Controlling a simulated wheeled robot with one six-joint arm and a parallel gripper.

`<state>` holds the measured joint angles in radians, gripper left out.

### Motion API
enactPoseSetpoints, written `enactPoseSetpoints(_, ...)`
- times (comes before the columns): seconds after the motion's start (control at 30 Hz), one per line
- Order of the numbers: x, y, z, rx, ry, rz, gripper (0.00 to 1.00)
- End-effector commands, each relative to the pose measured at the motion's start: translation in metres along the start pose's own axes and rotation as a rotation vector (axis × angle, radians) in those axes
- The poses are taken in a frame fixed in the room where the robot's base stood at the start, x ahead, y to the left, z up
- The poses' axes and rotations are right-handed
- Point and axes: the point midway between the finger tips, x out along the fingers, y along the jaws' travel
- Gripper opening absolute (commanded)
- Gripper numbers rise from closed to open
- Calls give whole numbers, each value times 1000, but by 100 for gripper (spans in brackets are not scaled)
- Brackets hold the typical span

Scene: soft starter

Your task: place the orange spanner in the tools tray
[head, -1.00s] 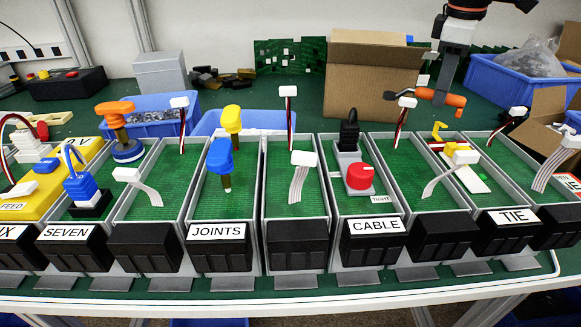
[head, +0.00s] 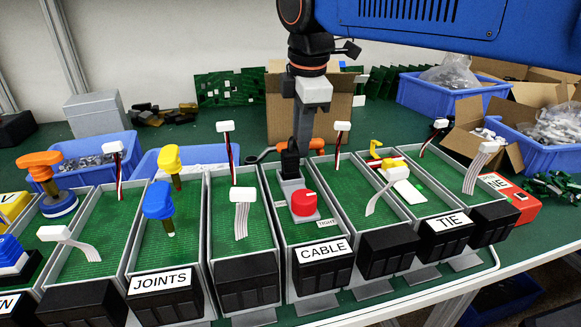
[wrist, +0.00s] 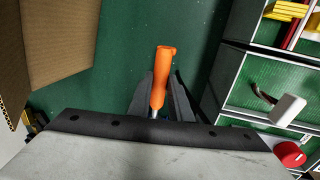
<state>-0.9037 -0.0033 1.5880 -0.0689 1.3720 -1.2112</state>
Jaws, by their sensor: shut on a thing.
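My gripper (head: 293,160) is shut on the orange spanner (head: 318,143). The spanner lies crosswise behind the row of trays, in front of the cardboard box. In the wrist view the orange handle (wrist: 160,75) shows between the two fingers, over green surface. Its height above that surface is not clear. The trays are grey-walled with green floors and black fronts. Readable labels are JOINTS (head: 162,281), CABLE (head: 323,250) and TIE (head: 451,224). No label reading tools is visible, so I cannot tell which tray it is.
The cardboard box (head: 340,120) stands close behind my gripper. A red knob (head: 304,202) sits in the CABLE tray, with upright cable connectors around it. Blue bins (head: 205,155) stand behind the trays at left and right. Green table shows right of the trays.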

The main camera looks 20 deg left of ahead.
Motion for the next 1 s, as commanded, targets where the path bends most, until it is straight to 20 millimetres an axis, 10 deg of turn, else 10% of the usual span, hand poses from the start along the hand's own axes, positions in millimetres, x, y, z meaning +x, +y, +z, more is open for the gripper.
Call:
enactPoseSetpoints(0.6, 59, -12, 0, 1, 0, -1, 0)
enactPoseSetpoints(0.97, 62, -13, 0, 1, 0, -1, 0)
enactPoseSetpoints(1.0, 62, -13, 0, 1, 0, -1, 25)
